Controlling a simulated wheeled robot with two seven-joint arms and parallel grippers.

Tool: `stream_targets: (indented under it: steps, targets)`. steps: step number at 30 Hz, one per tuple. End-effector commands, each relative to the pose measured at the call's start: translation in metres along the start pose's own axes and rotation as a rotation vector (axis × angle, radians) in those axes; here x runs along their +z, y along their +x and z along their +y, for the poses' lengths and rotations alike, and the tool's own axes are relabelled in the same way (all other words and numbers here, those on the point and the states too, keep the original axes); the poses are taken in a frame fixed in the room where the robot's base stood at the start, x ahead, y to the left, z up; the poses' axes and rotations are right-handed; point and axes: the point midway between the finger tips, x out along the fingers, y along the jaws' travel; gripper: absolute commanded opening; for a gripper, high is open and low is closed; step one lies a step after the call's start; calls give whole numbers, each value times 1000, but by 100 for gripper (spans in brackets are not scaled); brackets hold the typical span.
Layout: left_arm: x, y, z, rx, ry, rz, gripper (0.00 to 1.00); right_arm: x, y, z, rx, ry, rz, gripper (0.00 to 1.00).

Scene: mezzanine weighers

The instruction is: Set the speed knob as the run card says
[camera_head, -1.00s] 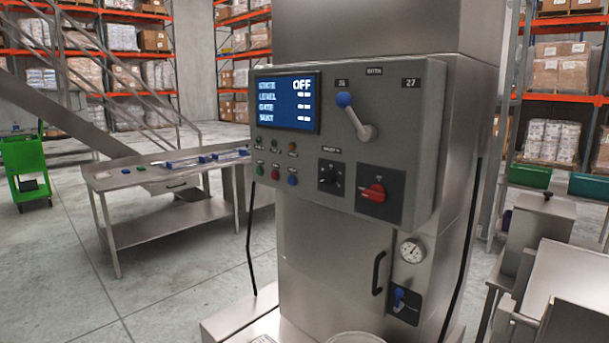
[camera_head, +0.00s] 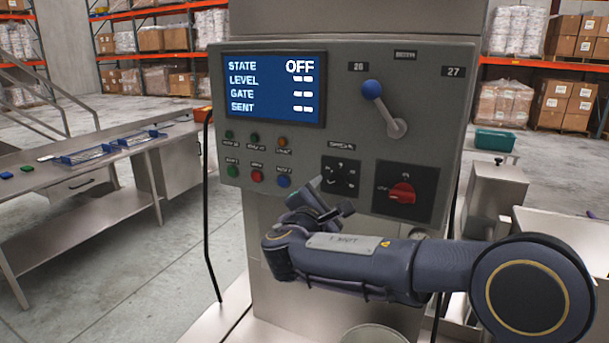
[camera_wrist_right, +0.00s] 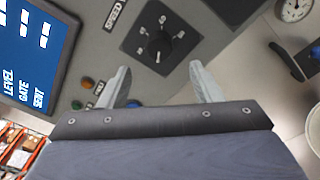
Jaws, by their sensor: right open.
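The speed knob is a small black dial (camera_head: 341,176) on a dark square plate on the grey control panel (camera_head: 350,120). In the right wrist view the knob (camera_wrist_right: 159,42) sits ahead of the fingers, with white marks around it. My right gripper (camera_head: 329,197) is just below and in front of the knob plate. In the wrist view its two fingers (camera_wrist_right: 162,85) are apart, with nothing between them, and the knob lies beyond their tips, apart from them. The screen (camera_head: 274,88) reads STATE OFF. No run card can be made out. My left gripper is not in view.
A red rotary switch (camera_head: 402,193) is right of the knob. A blue-tipped lever (camera_head: 384,108) is above. Several coloured buttons (camera_head: 257,176) are to the left. A steel table (camera_head: 75,187) stands at the left, and a round gauge (camera_wrist_right: 294,9) shows in the wrist view.

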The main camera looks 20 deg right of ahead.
Motion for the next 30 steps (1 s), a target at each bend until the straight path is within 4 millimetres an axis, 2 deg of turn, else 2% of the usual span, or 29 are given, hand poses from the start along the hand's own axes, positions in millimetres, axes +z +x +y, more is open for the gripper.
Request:
stream_targets:
  steps: [5, 15, 20, 27, 30]
  targets:
    - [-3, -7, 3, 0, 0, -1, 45, 2, 18, 4, 6, -5, -7, 58]
    - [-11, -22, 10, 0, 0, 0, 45, 2, 69, 3, 5, -5, -4, 58]
    - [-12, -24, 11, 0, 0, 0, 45, 1, 77, 2, 7, -4, -3, 58]
    - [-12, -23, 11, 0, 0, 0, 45, 0, 78, 2, 7, -4, -3, 58]
    - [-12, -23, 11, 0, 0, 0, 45, 0, 78, 2, 7, -3, -3, 45]
